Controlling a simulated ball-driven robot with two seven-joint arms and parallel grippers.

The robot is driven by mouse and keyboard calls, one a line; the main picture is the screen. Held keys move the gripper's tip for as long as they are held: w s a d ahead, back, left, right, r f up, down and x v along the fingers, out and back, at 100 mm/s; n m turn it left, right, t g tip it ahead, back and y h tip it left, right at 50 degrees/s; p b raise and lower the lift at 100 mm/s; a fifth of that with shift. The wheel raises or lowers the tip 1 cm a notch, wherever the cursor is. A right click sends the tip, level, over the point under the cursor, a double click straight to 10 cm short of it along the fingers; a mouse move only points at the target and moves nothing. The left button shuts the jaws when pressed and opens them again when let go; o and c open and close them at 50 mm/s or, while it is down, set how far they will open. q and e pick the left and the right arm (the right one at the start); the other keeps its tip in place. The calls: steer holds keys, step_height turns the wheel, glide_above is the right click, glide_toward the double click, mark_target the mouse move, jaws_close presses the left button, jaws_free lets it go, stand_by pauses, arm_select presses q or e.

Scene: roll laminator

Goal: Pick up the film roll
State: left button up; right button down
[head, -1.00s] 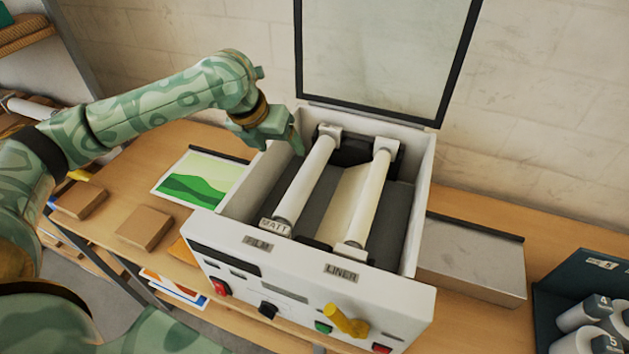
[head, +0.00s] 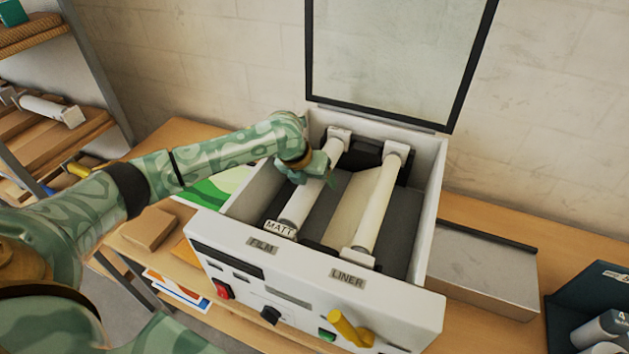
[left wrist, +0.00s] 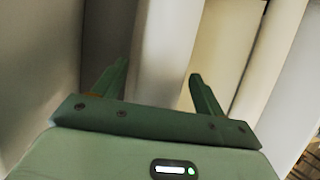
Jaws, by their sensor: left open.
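The film roll (head: 298,207) is a pale cylinder lying lengthwise in the open laminator (head: 237,222), above the FILM label, with a MATT tag at its near end. My left gripper (head: 325,172) is over the far half of this roll and hides part of it. In the left wrist view the open fingers (left wrist: 160,70) point down with the pale film roll (left wrist: 167,45) passing between them. I cannot tell whether they touch it. My right gripper is not in view.
The liner roll (head: 375,210) lies parallel to the right. The laminator's raised lid (head: 400,55) stands behind, and its side walls rise around the rolls. A grey box (head: 480,262) is on the right, and a dark rack (head: 590,285) with rolls beyond it.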

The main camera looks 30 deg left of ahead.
arm_select(q)
steer(key=shift+w+f, duration=0.2)
steer(key=shift+f, duration=0.1)
steer(key=shift+s+r, duration=0.1)
steer(key=c, duration=1.4)
steer(key=shift+c, duration=0.2)
steer(key=shift+r, duration=0.1)
